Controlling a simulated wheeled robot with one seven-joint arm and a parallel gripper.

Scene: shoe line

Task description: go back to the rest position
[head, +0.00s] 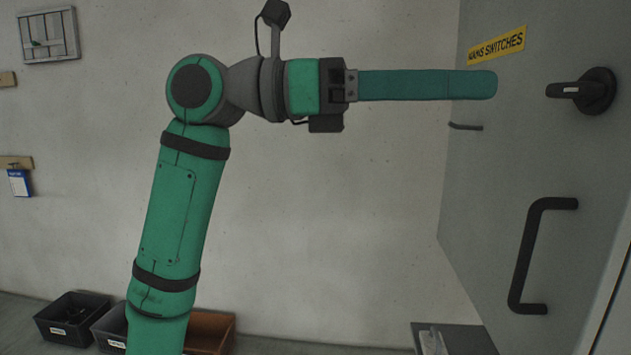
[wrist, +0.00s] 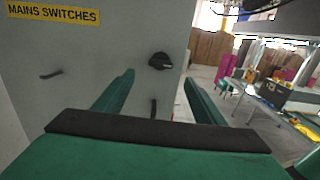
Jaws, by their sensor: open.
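My gripper (head: 495,85) reaches out level to the right in the head view, its long green fingers pointing at a grey cabinet door (head: 485,190). In the wrist view my gripper (wrist: 158,80) has its two fingers apart with nothing between them. A black rotary switch handle (head: 582,91) is on the door just beyond the fingertips, and in the head view a gap shows between them. The switch also shows in the wrist view (wrist: 160,61), between and beyond the fingers.
A black door handle (head: 525,255) sticks out below the switch. A yellow "MAINS SWITCHES" label (head: 497,45) is above. Black bins (head: 70,318) and a brown bin (head: 210,330) stand at the wall's foot. The wall area around my arm is clear.

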